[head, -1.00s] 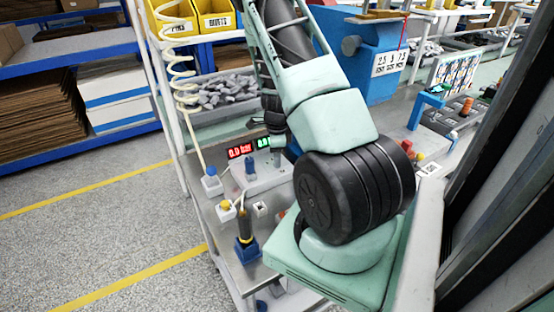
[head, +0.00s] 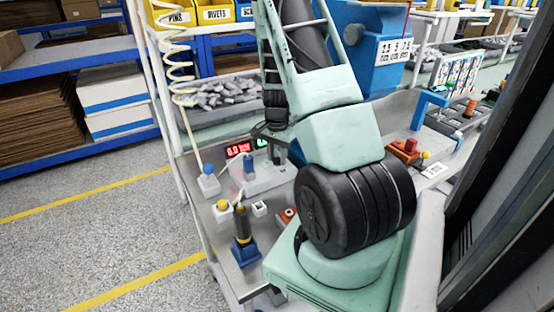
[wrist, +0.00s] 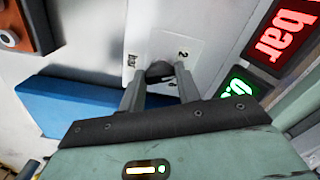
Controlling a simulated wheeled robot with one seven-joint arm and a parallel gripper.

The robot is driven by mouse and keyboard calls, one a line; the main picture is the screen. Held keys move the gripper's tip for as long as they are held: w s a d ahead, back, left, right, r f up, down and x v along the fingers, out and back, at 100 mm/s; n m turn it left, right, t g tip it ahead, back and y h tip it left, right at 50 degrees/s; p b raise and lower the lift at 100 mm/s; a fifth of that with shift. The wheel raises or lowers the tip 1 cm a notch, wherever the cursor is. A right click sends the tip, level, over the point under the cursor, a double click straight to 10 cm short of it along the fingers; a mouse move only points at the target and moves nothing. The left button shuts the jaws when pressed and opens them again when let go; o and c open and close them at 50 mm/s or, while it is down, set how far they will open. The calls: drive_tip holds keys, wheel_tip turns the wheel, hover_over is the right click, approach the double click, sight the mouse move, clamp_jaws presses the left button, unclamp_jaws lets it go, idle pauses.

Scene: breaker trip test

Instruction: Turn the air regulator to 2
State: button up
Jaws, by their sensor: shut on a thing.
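The air regulator's dark round knob (wrist: 160,70) shows in the wrist view on a light grey panel. A label "2" (wrist: 183,53) is beside it on the right, and a second small label on the left is hard to read. My gripper (wrist: 160,82) is shut on the knob, one finger on each side; the fingers hide part of it and any pointer. In the head view my gripper (head: 276,156) is at the pale regulator unit (head: 262,180), and the knob cannot be made out. A red display (head: 238,149) there seems to read 0.0; a green display (head: 262,143) is partly covered.
A blue plug-like part (head: 249,165) stands beside my gripper. A white box with a blue top (head: 208,182), a yellow button (head: 223,206) and a dark tool in a blue holder (head: 243,240) are nearby. A red block (head: 403,149) lies right of my arm.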

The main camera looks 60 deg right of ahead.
sight(277, 157)
drive_tip(key=shift+n+b, duration=0.65)
drive_tip(key=shift+n, duration=1.25)
drive_tip(key=o, duration=1)
wheel_tip(277, 157, up, 18)
drive_tip(key=shift+f+b, duration=0.25)
drive_tip(key=shift+b, duration=0.45)
